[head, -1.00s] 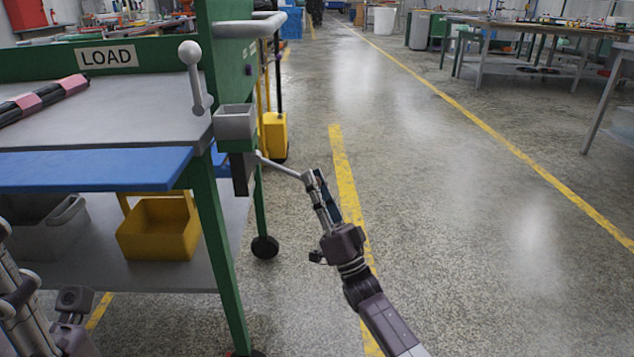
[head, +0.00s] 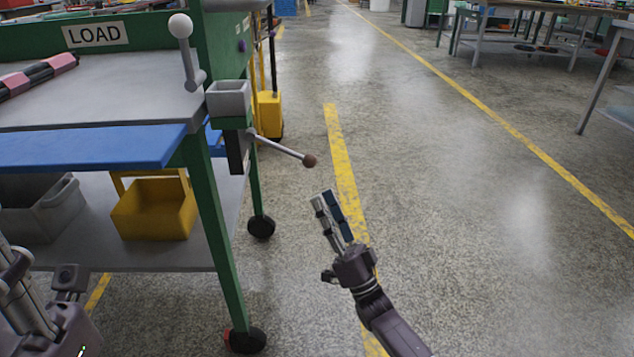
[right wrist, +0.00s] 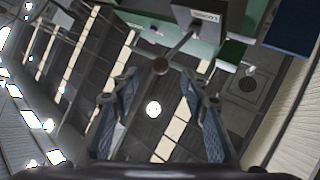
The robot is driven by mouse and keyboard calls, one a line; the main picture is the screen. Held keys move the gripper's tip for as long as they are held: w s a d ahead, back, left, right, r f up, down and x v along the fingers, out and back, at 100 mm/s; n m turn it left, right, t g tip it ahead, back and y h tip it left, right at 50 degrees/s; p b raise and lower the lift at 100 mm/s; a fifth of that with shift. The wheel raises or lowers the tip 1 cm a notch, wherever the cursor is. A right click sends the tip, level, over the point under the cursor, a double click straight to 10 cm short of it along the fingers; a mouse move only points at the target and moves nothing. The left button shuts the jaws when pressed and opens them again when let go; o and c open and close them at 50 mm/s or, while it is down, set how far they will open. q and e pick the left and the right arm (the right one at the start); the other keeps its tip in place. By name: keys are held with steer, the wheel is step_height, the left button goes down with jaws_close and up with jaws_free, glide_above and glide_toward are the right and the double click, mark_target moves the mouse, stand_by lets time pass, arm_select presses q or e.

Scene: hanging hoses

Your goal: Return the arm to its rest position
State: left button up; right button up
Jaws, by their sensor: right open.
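My right gripper (head: 322,198) is in the middle of the head view, with its fingers pointing up and away. It is open and empty. A silver lever with a brown knob (head: 309,160) sticks out from the green cart's side, just beyond the fingertips and apart from them. In the right wrist view, the open fingers (right wrist: 158,88) stand on both sides, and the brown knob (right wrist: 160,66) is ahead of the gap between them. Parts of my left arm show at the lower left of the head view; its gripper is not seen.
The cart has a LOAD sign (head: 95,35), a blue edge strip (head: 90,148), a small grey cup (head: 228,98) and a ball-topped handle (head: 181,27). A yellow bin (head: 155,212) is on its lower shelf. Open floor (head: 470,220) lies to the right.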

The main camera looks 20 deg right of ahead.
steer(key=shift+v, duration=1.05)
